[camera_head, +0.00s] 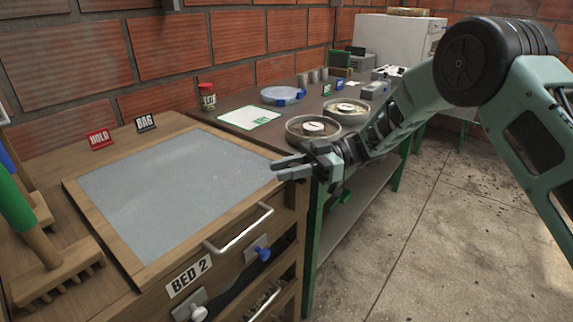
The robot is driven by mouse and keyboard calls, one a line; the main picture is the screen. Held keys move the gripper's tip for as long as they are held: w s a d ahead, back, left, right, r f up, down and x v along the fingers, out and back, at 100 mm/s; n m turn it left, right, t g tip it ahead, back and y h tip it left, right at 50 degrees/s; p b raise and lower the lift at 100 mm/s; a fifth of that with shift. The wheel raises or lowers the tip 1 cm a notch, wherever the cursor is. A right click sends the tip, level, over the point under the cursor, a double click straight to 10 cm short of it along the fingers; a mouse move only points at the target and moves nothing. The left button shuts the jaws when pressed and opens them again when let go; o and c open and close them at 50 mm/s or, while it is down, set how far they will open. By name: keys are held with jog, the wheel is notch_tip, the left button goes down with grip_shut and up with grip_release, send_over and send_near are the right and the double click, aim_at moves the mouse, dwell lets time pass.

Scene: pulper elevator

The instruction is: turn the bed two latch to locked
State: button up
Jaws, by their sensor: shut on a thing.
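The wooden bed unit has a BED 2 label (188,276) on its front. A blue knob (263,254) on a grey plate sits to the right of the label, below a metal bar handle (240,229). A white knob (199,313) on another grey plate is below the label, near the picture's bottom edge. I cannot tell which knob is the latch. My gripper (276,170) is by the right corner of the bed's top, above and apart from both knobs. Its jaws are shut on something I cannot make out.
A grey panel (170,185) fills the bed top, with HOLD (99,138) and BAG (146,123) signs behind. A bench with round pans (313,128) adjoins at right. The concrete floor (450,220) is open.

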jog(key=shift+s+n+g+h, duration=0.1)
jog(key=shift+n+g+h, duration=0.3)
jog(key=shift+n+g, duration=0.35)
jog(key=o, duration=1)
jog(key=shift+c, duration=0.2)
jog(key=v, duration=1.7)
jog(key=shift+d+b, duration=0.15)
jog(key=shift+b, duration=0.25)
